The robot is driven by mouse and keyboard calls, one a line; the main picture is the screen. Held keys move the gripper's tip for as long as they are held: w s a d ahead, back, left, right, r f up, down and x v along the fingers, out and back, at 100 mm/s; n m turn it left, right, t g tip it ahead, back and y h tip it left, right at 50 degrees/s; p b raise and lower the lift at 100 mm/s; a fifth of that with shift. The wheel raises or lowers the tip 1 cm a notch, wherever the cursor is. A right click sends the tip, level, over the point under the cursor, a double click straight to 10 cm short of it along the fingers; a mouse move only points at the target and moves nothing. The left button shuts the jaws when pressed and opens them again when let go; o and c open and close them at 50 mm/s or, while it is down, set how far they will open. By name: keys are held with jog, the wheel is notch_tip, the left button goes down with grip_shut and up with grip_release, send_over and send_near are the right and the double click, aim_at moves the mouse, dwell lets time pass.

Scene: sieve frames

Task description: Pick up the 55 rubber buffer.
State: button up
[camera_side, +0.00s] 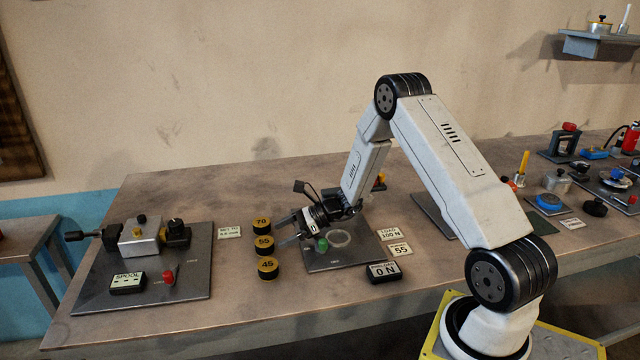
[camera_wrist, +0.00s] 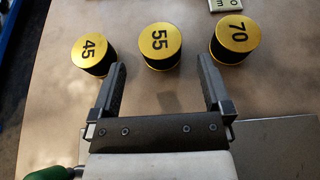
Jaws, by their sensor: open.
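Three short black cylinders with gold tops stand in a row on the table. The 55 rubber buffer (camera_side: 265,245) is the middle one, with the 70 buffer (camera_side: 262,226) behind it and the 45 buffer (camera_side: 267,268) in front in the side view. My gripper (camera_side: 281,232) is just right of the row, its fingers pointing left. In the wrist view my gripper (camera_wrist: 163,75) is open and empty. There the 55 buffer (camera_wrist: 160,46) is upright, ahead of the gap between the fingers. The 45 buffer (camera_wrist: 93,56) and the 70 buffer (camera_wrist: 231,38) stand near the left and right fingertips.
Left is a grey plate (camera_side: 90,295) with a metal block (camera_side: 139,236) and a SPOOL display (camera_side: 127,281). Below my gripper is another plate (camera_side: 330,262) with a pale ring (camera_side: 340,239) and green knob (camera_side: 322,244). Cards and a 0 N display (camera_side: 382,273) lie right.

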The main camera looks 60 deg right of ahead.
aim_at(264, 241)
jog(key=shift+w+a+f, duration=0.15)
jog(key=shift+w+a, duration=0.05)
jog(key=shift+w+a, duration=0.1)
jog(key=shift+x, duration=2.45)
jog(key=shift+f, duration=0.1)
jog(key=c, duration=1.3)
jog(key=shift+r, duration=0.2)
